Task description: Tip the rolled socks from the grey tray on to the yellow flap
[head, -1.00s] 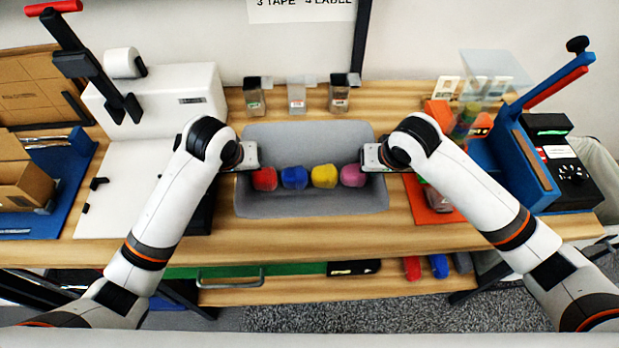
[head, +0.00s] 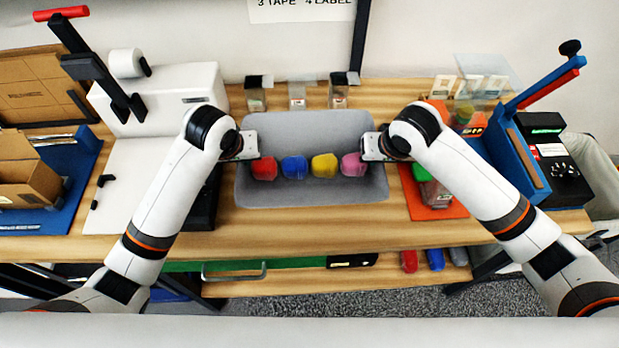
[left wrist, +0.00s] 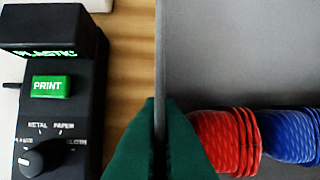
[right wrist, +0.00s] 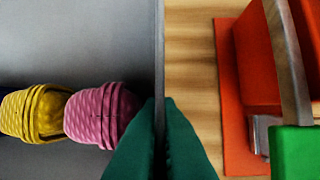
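The grey tray (head: 310,197) is in the middle of the bench in the head view. Rolled socks lie in a row inside it: red (head: 265,168), blue (head: 294,167), yellow (head: 324,166) and pink (head: 353,165). My left gripper (head: 255,146) is at the tray's left wall; in the left wrist view its green fingers (left wrist: 160,135) straddle that wall and close on it. My right gripper (head: 368,147) is at the right wall; in the right wrist view its fingers (right wrist: 160,135) pinch that wall. I cannot make out a yellow flap.
A black label printer (left wrist: 60,90) stands left of the tray, partly behind my left arm. An orange mat (head: 432,195) with containers lies to the right. Several small jars (head: 297,96) stand behind the tray. A lower shelf (head: 300,285) shows below the bench front.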

